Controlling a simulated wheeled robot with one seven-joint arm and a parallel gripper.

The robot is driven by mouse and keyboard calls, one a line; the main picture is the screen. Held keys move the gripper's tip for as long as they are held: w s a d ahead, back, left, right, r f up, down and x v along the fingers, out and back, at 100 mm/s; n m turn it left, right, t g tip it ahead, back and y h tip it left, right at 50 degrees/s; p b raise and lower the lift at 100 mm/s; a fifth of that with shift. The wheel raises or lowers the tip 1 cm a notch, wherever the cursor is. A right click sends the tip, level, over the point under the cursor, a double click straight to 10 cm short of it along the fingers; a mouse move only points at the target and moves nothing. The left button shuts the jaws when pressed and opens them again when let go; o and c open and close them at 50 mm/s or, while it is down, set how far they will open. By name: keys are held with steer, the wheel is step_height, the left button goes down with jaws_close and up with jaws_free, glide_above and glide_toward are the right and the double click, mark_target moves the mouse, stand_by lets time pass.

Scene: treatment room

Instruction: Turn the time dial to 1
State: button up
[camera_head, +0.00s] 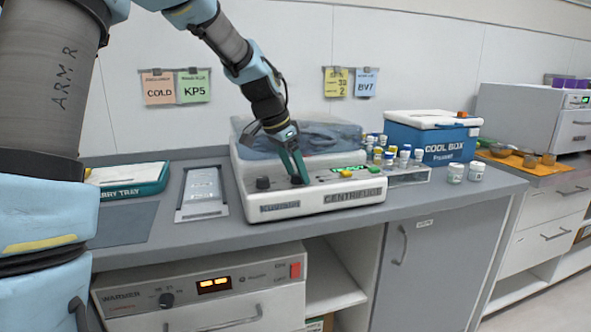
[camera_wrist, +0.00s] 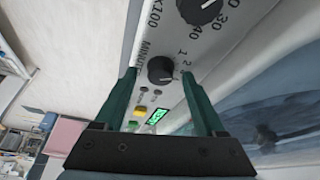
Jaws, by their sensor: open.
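The time dial (camera_wrist: 160,70) is a small black knob on the white centrifuge panel (camera_head: 348,193), with "MINUTES" and small numbers, 1 and 2 among them, printed around it. I cannot clearly read where its pointer stands. My gripper (camera_wrist: 158,76) is open, its two green fingers on either side of the dial with gaps showing; contact is not visible. In the head view my gripper (camera_head: 297,175) reaches down to the panel and partly hides this dial. A second, larger black dial (camera_wrist: 199,9), marked x100 with 30 and 40, sits beyond it.
A green display (camera_wrist: 157,117) and a yellow button (camera_wrist: 139,112) are on the same panel. The centrifuge's bluish lid (camera_head: 320,139) rises behind it. A vial rack (camera_head: 408,176) and the cool box (camera_head: 430,141) stand to the right; a metal plate (camera_head: 202,190) lies left.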

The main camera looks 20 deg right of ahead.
jaws_close()
stand_by(0.6)
